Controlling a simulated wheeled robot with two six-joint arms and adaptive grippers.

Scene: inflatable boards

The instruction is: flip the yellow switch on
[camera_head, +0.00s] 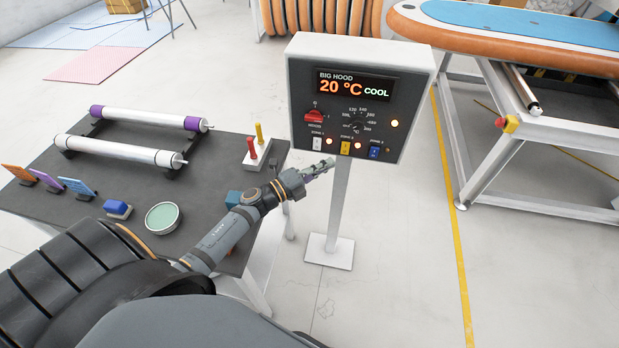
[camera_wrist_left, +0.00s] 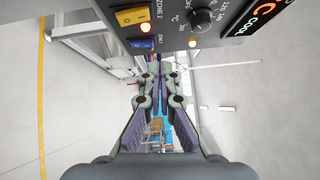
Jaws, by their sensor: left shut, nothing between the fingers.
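The yellow switch (camera_head: 345,148) is the middle one of three rocker switches on the lower front of a grey control box (camera_head: 414,62) on a white stand. It also shows in the left wrist view (camera_wrist_left: 132,16), labelled ZONE 2, with a glowing orange lamp beside it. I cannot tell which way its rocker is tilted. My left gripper (camera_head: 328,165) is shut and empty, just below the switches and left of the yellow one. In the left wrist view, its closed fingers (camera_wrist_left: 161,72) are below the panel edge, apart from the yellow switch. My right gripper is out of view.
A white switch (camera_head: 317,143) and a blue switch (camera_head: 374,153) flank the yellow one. A dark table (camera_head: 110,180) with rollers and small items is at left. A workbench with a board stands at right.

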